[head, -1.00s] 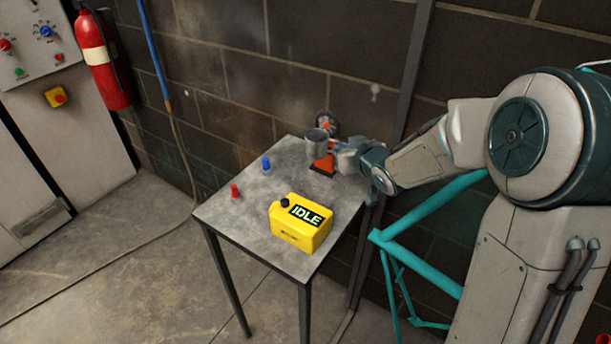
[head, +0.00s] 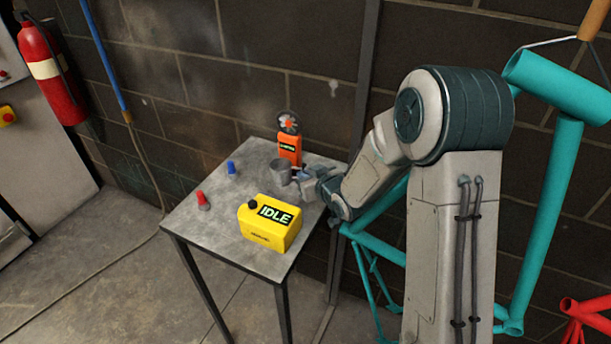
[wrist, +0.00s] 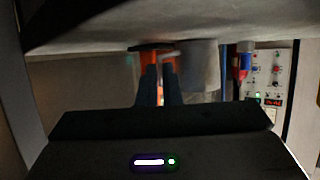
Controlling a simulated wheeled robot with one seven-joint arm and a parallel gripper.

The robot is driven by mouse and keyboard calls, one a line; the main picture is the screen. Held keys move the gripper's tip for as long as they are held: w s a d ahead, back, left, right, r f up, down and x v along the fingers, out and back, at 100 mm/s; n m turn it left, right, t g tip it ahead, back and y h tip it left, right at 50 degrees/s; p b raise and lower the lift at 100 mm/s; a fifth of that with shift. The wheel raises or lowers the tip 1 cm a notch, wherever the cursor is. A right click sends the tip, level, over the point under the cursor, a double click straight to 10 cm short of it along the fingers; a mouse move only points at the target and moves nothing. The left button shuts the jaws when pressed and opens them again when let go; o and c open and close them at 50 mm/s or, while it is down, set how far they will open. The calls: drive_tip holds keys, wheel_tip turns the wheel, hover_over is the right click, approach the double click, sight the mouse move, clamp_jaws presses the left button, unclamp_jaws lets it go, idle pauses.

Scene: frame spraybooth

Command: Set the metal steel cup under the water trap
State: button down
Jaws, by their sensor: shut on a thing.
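The grey metal steel cup (head: 280,172) is upright at the back right part of the table, just in front of the orange device. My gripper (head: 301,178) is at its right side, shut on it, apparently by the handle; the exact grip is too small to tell. In the wrist view the picture is upside down, with the cup (wrist: 198,66) beside my gripper fingers (wrist: 164,72) and close to the tabletop. Whether its base touches the table cannot be told. I cannot identify a water trap in these views.
The metal table (head: 195,222) carries a yellow canister (head: 268,232) marked IDLE, a red item (head: 202,200), a blue item (head: 231,168) and the orange device (head: 290,148). A blue pipe (head: 103,60) runs down the wall. Teal frame tubes (head: 550,200) stand at right.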

drive_tip(key=shift+f, duration=0.2)
drive_tip(key=c, duration=1.6)
unclamp_jaws()
drive_tip(key=shift+r, duration=0.1)
